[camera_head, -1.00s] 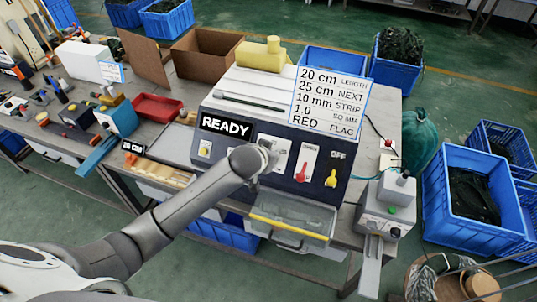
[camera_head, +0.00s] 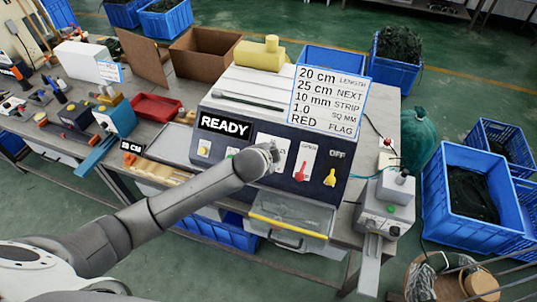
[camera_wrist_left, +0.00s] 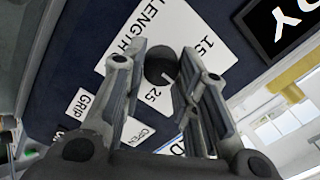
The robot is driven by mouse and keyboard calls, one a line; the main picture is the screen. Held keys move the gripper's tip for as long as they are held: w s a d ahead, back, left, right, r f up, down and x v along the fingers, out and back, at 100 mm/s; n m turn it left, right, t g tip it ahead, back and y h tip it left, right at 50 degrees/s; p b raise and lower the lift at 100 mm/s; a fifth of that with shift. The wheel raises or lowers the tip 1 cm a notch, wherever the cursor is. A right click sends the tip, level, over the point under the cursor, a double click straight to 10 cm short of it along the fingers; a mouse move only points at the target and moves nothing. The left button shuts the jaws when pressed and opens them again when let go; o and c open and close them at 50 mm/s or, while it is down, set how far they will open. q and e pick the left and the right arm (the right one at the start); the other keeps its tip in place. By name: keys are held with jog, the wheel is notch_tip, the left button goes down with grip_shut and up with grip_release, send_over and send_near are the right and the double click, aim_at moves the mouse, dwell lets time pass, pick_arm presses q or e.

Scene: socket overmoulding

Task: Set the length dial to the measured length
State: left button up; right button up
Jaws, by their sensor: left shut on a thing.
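The length dial (camera_wrist_left: 160,68) is a dark round knob on a white plate marked LENGTH, with 15 and 25 printed around it, in the left wrist view. My left gripper (camera_wrist_left: 161,82) is shut on the dial, one finger on each side. In the head view my left gripper (camera_head: 272,155) is at the machine's dark front panel and hides the dial. The card (camera_head: 328,102) on the machine reads 20 cm LENGTH and 25 cm NEXT. A small sign (camera_head: 131,146) at the left appears to read 25 cm. My right gripper is not in view.
The panel's READY display (camera_head: 225,125) is above the arm. A red lever (camera_head: 300,171) and a yellow switch (camera_head: 330,178) marked OFF are just right of the gripper. A clear drawer with a yellow edge (camera_head: 290,226) sits below.

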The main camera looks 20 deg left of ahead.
pick_arm(q)
jog(key=m, duration=0.6)
jog(key=shift+s+f, duration=0.1)
jog(key=m, duration=0.5)
jog(key=shift+f+m, duration=0.1)
jog(key=shift+m, duration=0.3)
jog(key=shift+s, duration=0.1)
jog(key=o, duration=1)
jog(key=shift+t, duration=0.3)
jog(key=v, duration=1.2)
jog(key=shift+a, duration=0.1)
